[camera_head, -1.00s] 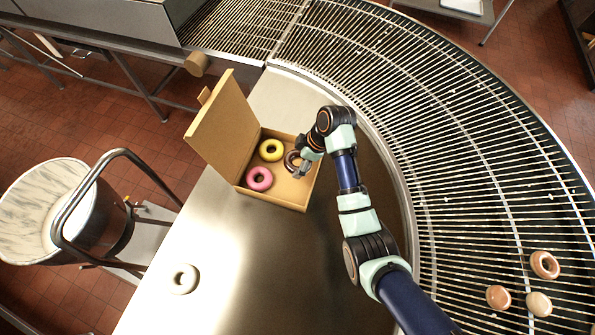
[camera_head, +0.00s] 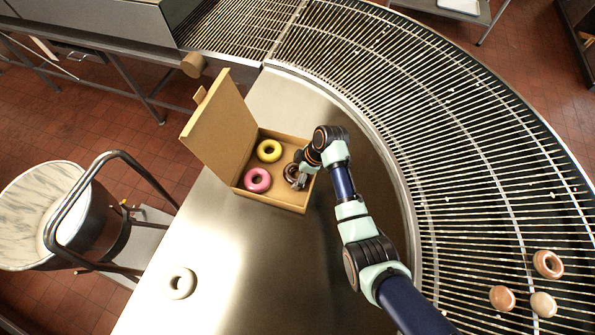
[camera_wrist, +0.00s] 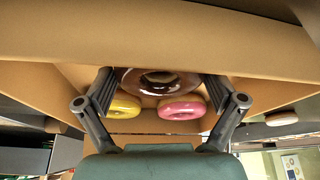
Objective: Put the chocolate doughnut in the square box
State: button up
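The chocolate doughnut (camera_head: 290,170) is dark brown and glossy, inside the right part of the open square cardboard box (camera_head: 257,198). My gripper (camera_head: 298,179) reaches over the box's right side. I cannot tell whether the doughnut touches the box floor. A yellow doughnut (camera_head: 260,150) and a pink doughnut (camera_head: 257,187) lie in the box's left part. They also show beyond the chocolate one in the wrist view.
The box lid (camera_head: 215,125) stands open to the left. A white doughnut (camera_head: 172,283) lies on the steel table (camera_head: 235,265). Several brownish and pale doughnuts, including a brown ring (camera_head: 538,264), sit on the curved conveyor (camera_head: 480,190). A vat (camera_head: 90,225) stands at the left.

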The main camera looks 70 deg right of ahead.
jog(key=shift+o, duration=0.2)
jog(key=shift+r, duration=0.3)
jog(key=p+v, duration=0.2)
jog(key=v, duration=0.9)
jog(key=shift+s+r, duration=0.25)
jog(key=shift+r, duration=0.05)
jog(key=w+a+r+t+h, duration=0.1)
jog(key=w+a+r, duration=0.2)
jog(key=w+a, duration=0.4)
jog(key=w+a+r+m+t+h, duration=0.15)
jog(key=w+a+r, duration=0.25)
jog(key=a, duration=0.5)
jog(key=w+a+r+t, duration=0.25)
jog(key=w+a, duration=0.35)
jog(key=a, duration=0.3)
jog(key=s+a+r+t, duration=0.1)
jog(key=a+r, duration=0.4)
jog(key=a, duration=0.3)
jog(key=s+a+r+m+t+y, duration=0.1)
jog(key=a+r+t, duration=0.1)
jog(key=a+r, duration=0.4)
jog(key=shift+s+a+t, duration=0.3)
jog(key=shift+a, duration=0.8)
